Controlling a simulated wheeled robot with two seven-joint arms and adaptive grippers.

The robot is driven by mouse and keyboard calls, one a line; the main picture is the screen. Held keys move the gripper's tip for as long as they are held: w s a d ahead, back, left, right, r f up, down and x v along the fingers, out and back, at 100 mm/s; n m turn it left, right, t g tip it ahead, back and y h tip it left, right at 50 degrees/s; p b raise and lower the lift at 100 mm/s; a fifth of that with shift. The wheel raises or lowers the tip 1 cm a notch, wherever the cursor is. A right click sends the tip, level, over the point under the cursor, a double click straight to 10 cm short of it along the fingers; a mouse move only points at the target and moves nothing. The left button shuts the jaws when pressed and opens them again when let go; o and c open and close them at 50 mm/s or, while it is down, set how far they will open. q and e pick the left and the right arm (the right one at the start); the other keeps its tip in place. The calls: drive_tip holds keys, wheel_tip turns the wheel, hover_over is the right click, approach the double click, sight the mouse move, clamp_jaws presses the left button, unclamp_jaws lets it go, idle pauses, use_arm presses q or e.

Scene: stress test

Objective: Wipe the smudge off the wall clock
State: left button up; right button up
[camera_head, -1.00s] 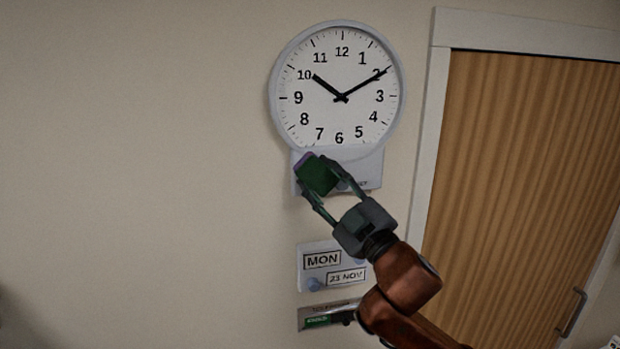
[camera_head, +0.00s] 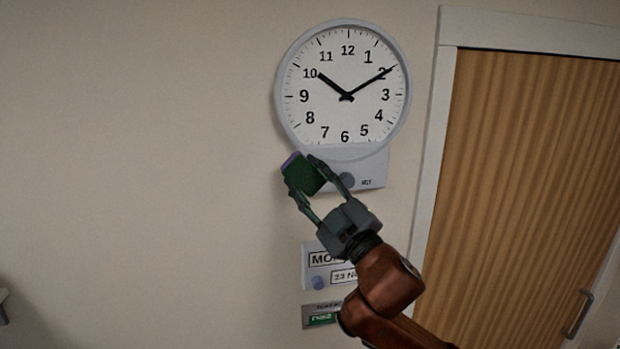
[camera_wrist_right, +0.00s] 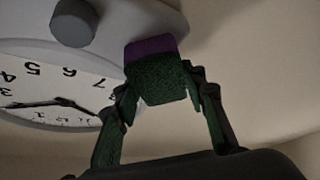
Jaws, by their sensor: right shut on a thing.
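The wall clock (camera_head: 345,110) hangs upright with a white face and grey rim; its lower face also shows in the right wrist view (camera_wrist_right: 50,90). I cannot make out a smudge on the face. My right gripper (camera_head: 306,178) is shut on a green block with a purple layer (camera_head: 302,174), which looks like a sponge. The block shows between the fingers in the right wrist view (camera_wrist_right: 157,75), purple side away from the palm. In the head view it sits at the clock's lower left, beside the base panel. I cannot tell whether it touches anything. My left gripper is not in view.
A grey knob (camera_head: 346,181) sits on the panel under the clock. A date sign (camera_head: 318,284) and a small plate with a green display (camera_head: 322,319) are below, partly behind my arm. A wooden door (camera_head: 530,180) stands right. The wall left is bare.

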drive_tip(key=shift+s+d, duration=0.2)
drive_tip(key=shift+s, duration=0.75)
drive_tip(key=shift+s+d, duration=0.2)
drive_tip(key=shift+s, duration=0.75)
drive_tip(key=shift+s+d, duration=0.2)
drive_tip(key=shift+s, duration=0.75)
drive_tip(key=shift+s, duration=0.15)
drive_tip(key=shift+s+d, duration=0.15)
drive_tip(key=shift+s, duration=0.55)
drive_tip(key=shift+s+d, duration=0.15)
drive_tip(key=shift+s, duration=0.5)
